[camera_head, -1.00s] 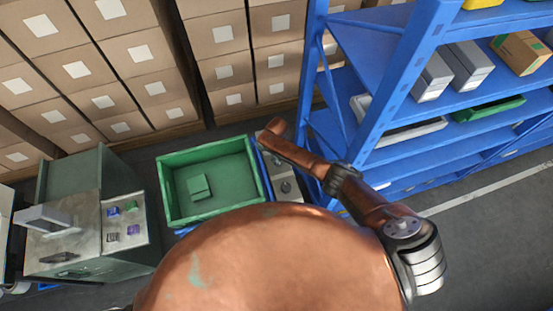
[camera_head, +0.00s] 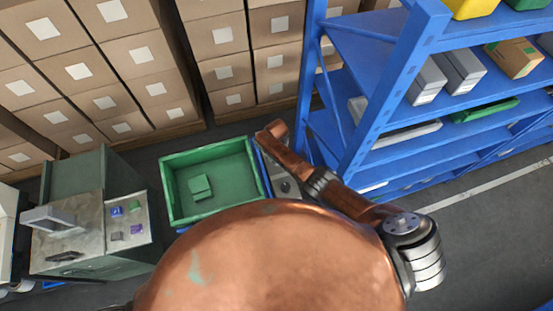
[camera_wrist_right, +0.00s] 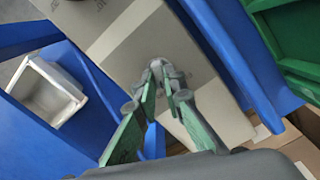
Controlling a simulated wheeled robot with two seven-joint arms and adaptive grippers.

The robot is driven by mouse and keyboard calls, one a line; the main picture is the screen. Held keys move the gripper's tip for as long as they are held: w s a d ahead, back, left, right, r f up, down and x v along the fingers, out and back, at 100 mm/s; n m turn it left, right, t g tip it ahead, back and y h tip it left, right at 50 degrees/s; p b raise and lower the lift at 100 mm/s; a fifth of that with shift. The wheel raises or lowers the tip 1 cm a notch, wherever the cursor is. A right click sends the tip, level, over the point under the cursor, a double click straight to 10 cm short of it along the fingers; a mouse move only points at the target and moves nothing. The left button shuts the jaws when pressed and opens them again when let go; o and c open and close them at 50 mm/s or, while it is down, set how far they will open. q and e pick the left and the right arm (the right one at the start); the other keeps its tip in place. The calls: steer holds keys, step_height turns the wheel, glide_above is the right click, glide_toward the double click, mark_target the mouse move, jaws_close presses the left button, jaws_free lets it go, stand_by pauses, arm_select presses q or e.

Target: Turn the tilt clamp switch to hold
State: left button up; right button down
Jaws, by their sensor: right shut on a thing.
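A beige-grey panel (camera_head: 284,186) stands between the green bin and the blue shelf in the head view. A round dark knob shows on it, and my right arm hides its far part. In the right wrist view the panel (camera_wrist_right: 215,105) runs diagonally under my right gripper (camera_wrist_right: 166,90). Its green-padded fingers are closed at their tips on a small grey switch knob (camera_wrist_right: 157,66). The fingers partly cover the knob, and I cannot read any label or tell its setting. My left gripper is not in view.
A green bin (camera_head: 162,192) with a green block (camera_head: 200,187) stands left of the panel. A blue shelf rack (camera_head: 365,120) is close on the right. A machine (camera_head: 75,245) stands at the left, and stacked cartons (camera_head: 225,66) line the back.

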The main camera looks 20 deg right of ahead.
steer(key=shift+m, duration=0.6)
steer(key=c, duration=2)
jaws_free()
step_height(320, 180, up, 12)
steer(key=shift+r, duration=0.1)
